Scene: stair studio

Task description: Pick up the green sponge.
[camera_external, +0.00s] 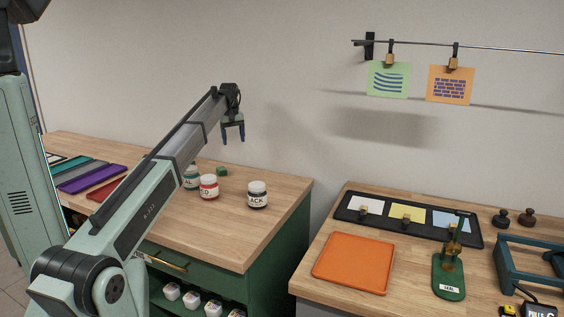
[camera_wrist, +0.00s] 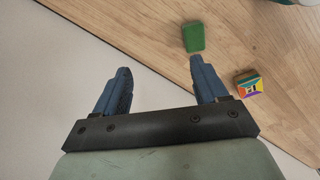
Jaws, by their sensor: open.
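The green sponge (camera_wrist: 194,37) is a small green block lying on the wooden counter in the wrist view. It sits just beyond the tip of the right-hand finger. In the external view a small green thing (camera_external: 222,171), likely the sponge, lies on the counter behind the jars. My gripper (camera_wrist: 160,75) is open and empty, with two blue fingers spread apart. In the external view my gripper (camera_external: 233,139) hangs pointing down above the counter's back edge, well above the green thing and apart from it.
A multicoloured block (camera_wrist: 248,85) lies near the sponge. Red (camera_external: 209,188), black (camera_external: 257,195) and teal-labelled (camera_external: 191,178) jars stand on the wooden counter (camera_external: 240,230). The wall is close behind. A gap separates this counter from the right bench with its orange tray (camera_external: 354,263).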

